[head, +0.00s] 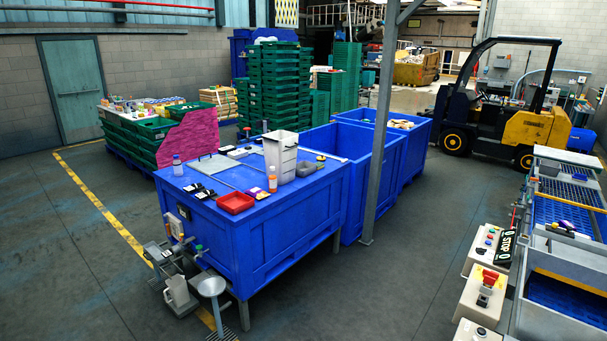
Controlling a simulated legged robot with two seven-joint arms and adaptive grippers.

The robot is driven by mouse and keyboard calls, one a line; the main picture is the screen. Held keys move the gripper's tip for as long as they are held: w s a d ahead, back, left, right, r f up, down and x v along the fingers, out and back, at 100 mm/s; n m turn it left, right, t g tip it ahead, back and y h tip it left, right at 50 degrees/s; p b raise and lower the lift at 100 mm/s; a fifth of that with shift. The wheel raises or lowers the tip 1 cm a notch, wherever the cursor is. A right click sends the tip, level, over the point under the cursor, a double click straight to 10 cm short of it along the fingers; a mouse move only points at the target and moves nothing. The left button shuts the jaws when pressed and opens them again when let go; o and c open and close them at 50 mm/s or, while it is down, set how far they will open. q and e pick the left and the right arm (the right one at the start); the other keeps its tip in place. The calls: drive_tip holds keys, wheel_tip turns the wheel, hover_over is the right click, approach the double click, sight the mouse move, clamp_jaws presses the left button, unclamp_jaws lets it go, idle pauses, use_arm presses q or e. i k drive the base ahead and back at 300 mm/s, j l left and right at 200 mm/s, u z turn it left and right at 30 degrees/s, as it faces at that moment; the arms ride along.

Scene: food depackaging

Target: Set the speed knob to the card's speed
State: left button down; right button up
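A cream control box (474,257) at the right carries several small coloured buttons or knobs, too small to tell which is the speed knob. A second cream box (467,304) below it bears a red mushroom button (490,278) on a yellow plate. A third box (463,331) at the bottom edge has a small dark round control (481,331), cut close by the frame. Neither of my grippers is in view.
A conveyor line with blue beds (568,213) runs along the right. A blue table-like bin (285,230) holds a red tray (235,202), bottles and tools. A grey post (380,130) and a yellow forklift (530,127) stand beyond. The floor between bin and control boxes is clear.

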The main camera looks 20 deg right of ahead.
sight(480, 252)
drive_tip(key=i+z, duration=0.25)
drive_tip(key=z, duration=0.15)
drive_tip(key=i+z, duration=0.25)
drive_tip(key=z, duration=0.15)
drive_tip(key=i+j+z, duration=0.1)
drive_tip(key=i+z, duration=0.15)
drive_tip(key=z, duration=0.15)
drive_tip(key=i+j+z, duration=0.2)
drive_tip(key=z, duration=0.2)
drive_tip(key=i+j+z, duration=0.25)
drive_tip(key=z, duration=0.15)
